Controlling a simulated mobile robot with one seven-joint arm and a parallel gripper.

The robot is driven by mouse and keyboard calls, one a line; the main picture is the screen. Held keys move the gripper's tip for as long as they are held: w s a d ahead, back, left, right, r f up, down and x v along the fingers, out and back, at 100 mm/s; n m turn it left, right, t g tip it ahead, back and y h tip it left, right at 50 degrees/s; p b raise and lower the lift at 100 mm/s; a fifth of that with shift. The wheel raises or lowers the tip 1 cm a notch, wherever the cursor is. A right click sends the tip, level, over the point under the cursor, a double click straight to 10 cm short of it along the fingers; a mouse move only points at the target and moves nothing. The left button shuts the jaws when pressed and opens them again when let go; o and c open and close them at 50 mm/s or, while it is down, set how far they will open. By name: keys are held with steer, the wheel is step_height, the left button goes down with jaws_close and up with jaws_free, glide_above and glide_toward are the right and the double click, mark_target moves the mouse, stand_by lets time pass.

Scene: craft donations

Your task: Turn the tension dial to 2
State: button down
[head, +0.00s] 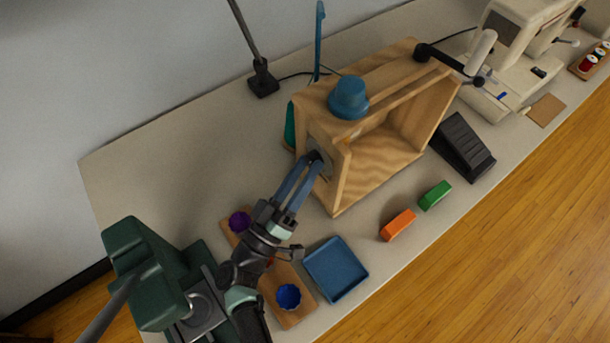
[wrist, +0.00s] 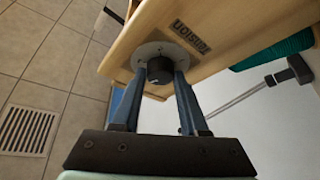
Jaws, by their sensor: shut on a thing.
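The tension dial is a black round knob (wrist: 160,71) on a pale grey plate (wrist: 150,50), set in the end panel of a wooden box (head: 345,195). The word "TENSION" shows on the panel beside the plate in the wrist view. My gripper (wrist: 160,80) is shut on the knob, with one blue finger on each side of it. In the head view my gripper (head: 318,163) reaches the box's left end, and its fingers mostly hide the dial. No scale number or pointer can be read in either view.
A blue knob-shaped piece (head: 348,98) stands on the box. A blue tray (head: 336,270), an orange block (head: 398,225), a green block (head: 435,195) and a black pedal (head: 462,147) lie in front. A board with purple (head: 240,222) and blue (head: 288,296) pieces lies beneath my arm.

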steer(key=m+h+b, duration=0.1)
steer(key=m+b, duration=0.1)
steer(key=m+g+h+b, duration=0.1)
steer(key=m+b, duration=0.1)
steer(key=m, duration=0.1)
steer(key=f+m+h+b, duration=0.1)
steer(key=m+h+b, duration=0.1)
steer(key=m, duration=0.1)
steer(key=shift+w+a+g, duration=0.1)
steer(key=shift+w+g, duration=0.05)
steer(key=shift+g, duration=0.25)
steer(key=m+h+b, duration=0.1)
steer(key=m, duration=0.1)
steer(key=m+g+h+b, duration=0.1)
steer(key=m+b, duration=0.1)
steer(key=shift+a+r+g, duration=0.1)
steer(key=shift+r+g, duration=0.1)
steer(key=shift+g, duration=0.1)
steer(key=shift+w+r+m+g, duration=0.1)
steer(key=shift+m+g, duration=0.3)
steer(key=shift+c, duration=2.2)
jaws_free()
steer(key=shift+r, duration=0.1)
step_height(320, 180, up, 10)
steer(key=p, duration=0.2)
